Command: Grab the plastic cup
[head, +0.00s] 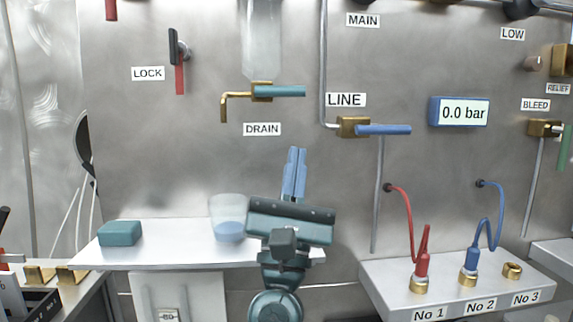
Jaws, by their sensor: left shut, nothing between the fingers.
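The plastic cup (229,217) is clear, with blue liquid or a blue base in its lower part. It stands upright on a white shelf (175,240) below the DRAIN label. My left gripper (294,173) is just to the right of the cup, with its blue fingers together and pointing up, nothing between them. Its dark body overlaps the cup's right edge in the picture; I cannot tell whether they touch. My right gripper does not show.
A teal block (120,233) lies on the shelf's left part. A brass drain spout (240,95) and the blue-handled LINE valve (375,129) stick out of the steel wall above. A lower right shelf (390,287) carries red and blue hoses (408,215).

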